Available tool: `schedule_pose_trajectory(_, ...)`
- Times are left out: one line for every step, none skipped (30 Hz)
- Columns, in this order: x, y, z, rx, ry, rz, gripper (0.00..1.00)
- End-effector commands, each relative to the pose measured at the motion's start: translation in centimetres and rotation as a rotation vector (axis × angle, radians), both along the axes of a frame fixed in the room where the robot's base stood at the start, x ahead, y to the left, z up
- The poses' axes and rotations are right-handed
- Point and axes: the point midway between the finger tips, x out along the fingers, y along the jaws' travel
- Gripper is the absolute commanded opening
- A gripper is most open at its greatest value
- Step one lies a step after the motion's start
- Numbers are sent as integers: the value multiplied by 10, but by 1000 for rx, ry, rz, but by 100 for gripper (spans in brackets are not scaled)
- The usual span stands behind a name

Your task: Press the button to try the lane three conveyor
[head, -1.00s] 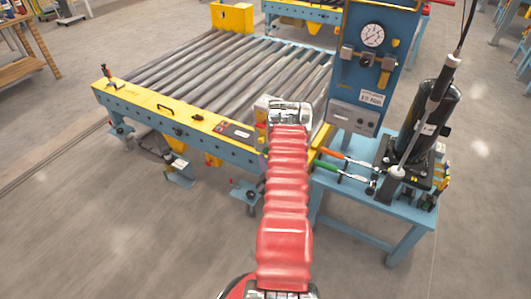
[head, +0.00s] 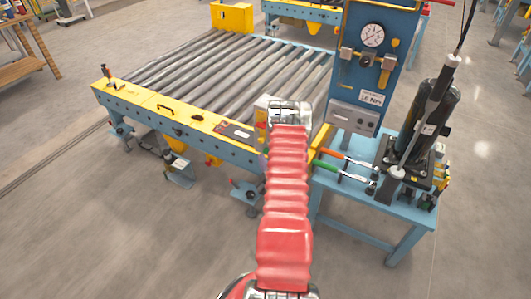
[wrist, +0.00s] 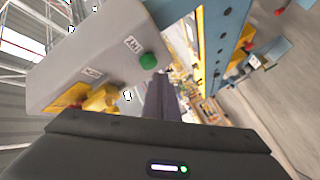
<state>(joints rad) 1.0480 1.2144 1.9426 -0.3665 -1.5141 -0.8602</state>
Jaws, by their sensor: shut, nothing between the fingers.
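A pale grey control box (wrist: 95,50) fills the upper left of the wrist view. It carries a round green button (wrist: 148,61) beside a small white label. A yellow part with some red (wrist: 100,98) sits lower on the same box. My gripper (wrist: 161,78) is shut and empty, its dark fingers pointing away from the camera, just below and right of the green button in the picture. I cannot tell whether they touch it. In the head view my red-sleeved arm reaches to the conveyor's near right corner and hides the gripper and most of the box.
The roller conveyor (head: 225,65) with its yellow and blue frame lies left of my arm. A blue gauge panel (head: 368,60) and a blue table (head: 370,212) with a black cylinder (head: 430,120) stand close on the right. Orange- and green-handled tools (head: 340,155) lie near my arm.

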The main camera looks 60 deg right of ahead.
Motion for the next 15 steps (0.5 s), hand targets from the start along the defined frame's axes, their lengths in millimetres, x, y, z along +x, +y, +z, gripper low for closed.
schedule_pose_trajectory(0, 0, 0, 0, 0, 0, 0)
schedule_pose_trajectory(0, -1, 0, 0, 0, 0, 0)
schedule_pose_trajectory(0, -1, 0, 0, 0, 0, 0)
schedule_pose_trajectory(0, -2, 0, 0, 0, 0, 0)
schedule_pose_trajectory(0, -3, 1, 0, 0, 0, 0)
schedule_pose_trajectory(0, -4, 1, 0, 0, 0, 0)
schedule_pose_trajectory(0, -5, 1, 0, 0, 0, 0)
schedule_pose_trajectory(0, -6, 1, 0, 0, 0, 0)
schedule_pose_trajectory(1, -7, 1, 0, 0, 0, 0)
schedule_pose_trajectory(1, -8, 1, 0, 0, 0, 0)
schedule_pose_trajectory(1, -8, 1, 0, -1, 1, 0)
schedule_pose_trajectory(1, -8, 1, 0, -1, 1, 0)
schedule_pose_trajectory(1, -8, 1, 0, 0, 1, 0)
schedule_pose_trajectory(1, -8, 1, 0, 0, 1, 0)
schedule_pose_trajectory(1, -8, 1, 0, 0, 1, 0)
